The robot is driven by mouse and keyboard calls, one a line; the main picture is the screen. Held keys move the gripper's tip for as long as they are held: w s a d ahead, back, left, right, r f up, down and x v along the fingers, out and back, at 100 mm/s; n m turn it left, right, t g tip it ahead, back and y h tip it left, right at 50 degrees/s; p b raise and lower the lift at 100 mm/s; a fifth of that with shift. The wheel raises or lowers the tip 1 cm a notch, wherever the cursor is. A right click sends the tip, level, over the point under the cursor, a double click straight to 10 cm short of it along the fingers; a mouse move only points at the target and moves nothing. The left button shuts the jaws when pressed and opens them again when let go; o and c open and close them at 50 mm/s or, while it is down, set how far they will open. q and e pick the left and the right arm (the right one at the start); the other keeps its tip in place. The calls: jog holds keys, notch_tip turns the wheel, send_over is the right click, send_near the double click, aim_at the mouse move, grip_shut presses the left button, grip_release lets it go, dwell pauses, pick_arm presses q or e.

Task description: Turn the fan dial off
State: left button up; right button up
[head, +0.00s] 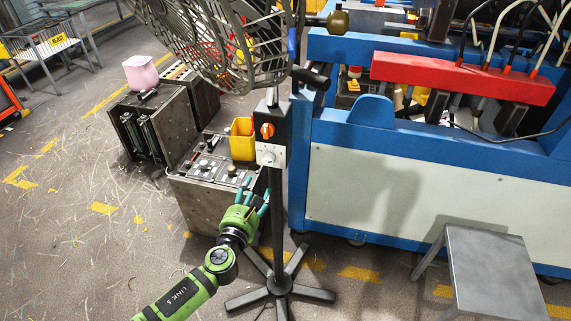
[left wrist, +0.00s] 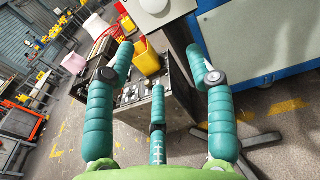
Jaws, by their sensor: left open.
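The fan (head: 225,45) stands on a dark pole with a star-shaped foot. On its pole is a control box (head: 283,128) with an orange knob (head: 267,131) above a pale panel that carries a light round dial (head: 268,157). The dial's setting is too small to read. My left gripper (head: 253,192) is open and empty, just below and left of the panel, apart from it. In the left wrist view, the teal fingers (left wrist: 165,85) are spread, and the round dial (left wrist: 154,5) shows at the top edge, beyond the fingertips. My right gripper is not in view.
A dark machine console (head: 205,195) with small knobs and a yellow bin (head: 242,140) stands close behind and left of my gripper. A blue and white machine (head: 390,190) is right of the pole. A grey stool (head: 490,270) stands at lower right. Floor at left is open.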

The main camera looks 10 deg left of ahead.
aim_at(268, 163)
pick_arm(q)
jog(key=shift+m+t+h, duration=0.3)
jog(key=shift+m+t, duration=0.1)
jog(key=shift+m, duration=0.5)
jog(key=w+r, duration=0.1)
jog(key=w, duration=0.1)
jog(key=w+d+r, duration=0.1)
jog(key=w, duration=0.2)
jog(key=w+r, duration=0.1)
jog(key=w, duration=0.1)
jog(key=shift+w+d+r, duration=0.2)
jog(key=shift+w+d, duration=0.05)
jog(key=shift+w, duration=0.05)
grip_shut()
